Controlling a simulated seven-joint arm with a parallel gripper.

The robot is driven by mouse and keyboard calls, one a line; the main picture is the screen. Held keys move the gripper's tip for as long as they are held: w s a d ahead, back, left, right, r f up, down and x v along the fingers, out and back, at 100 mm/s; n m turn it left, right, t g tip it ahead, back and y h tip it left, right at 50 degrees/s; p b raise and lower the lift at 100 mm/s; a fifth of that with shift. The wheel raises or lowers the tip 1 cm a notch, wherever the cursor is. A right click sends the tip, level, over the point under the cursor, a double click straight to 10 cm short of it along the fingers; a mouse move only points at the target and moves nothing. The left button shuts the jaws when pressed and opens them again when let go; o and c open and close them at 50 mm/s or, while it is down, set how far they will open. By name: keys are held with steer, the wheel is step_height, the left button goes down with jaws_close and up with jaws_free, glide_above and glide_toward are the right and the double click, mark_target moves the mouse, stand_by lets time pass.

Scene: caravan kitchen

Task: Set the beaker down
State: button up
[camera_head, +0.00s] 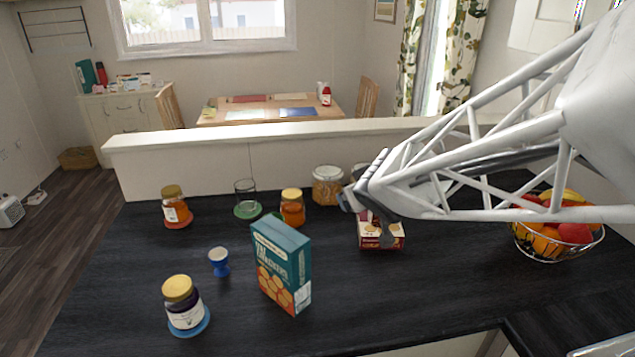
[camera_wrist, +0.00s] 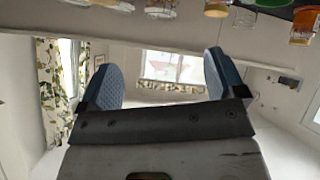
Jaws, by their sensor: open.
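An orange jar (camera_head: 292,209) stands close right of the beaker, and another jar (camera_head: 175,207) stands to its left. A blue egg cup (camera_head: 219,262), a lidded jar (camera_head: 184,307), a teal box (camera_head: 283,266), a small carton (camera_head: 381,237) and a fruit basket (camera_head: 560,240) also occupy the counter.

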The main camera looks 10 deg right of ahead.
steer(key=s+a+m+g, duration=0.1)
steer(key=s+m+g, duration=0.3)
steer(key=s, duration=2.2)
steer(key=g, duration=0.4)
steer(key=shift+s+a+f, duration=0.15)
steer(key=shift+a+f, duration=0.1)
steer(key=shift+f, duration=0.15)
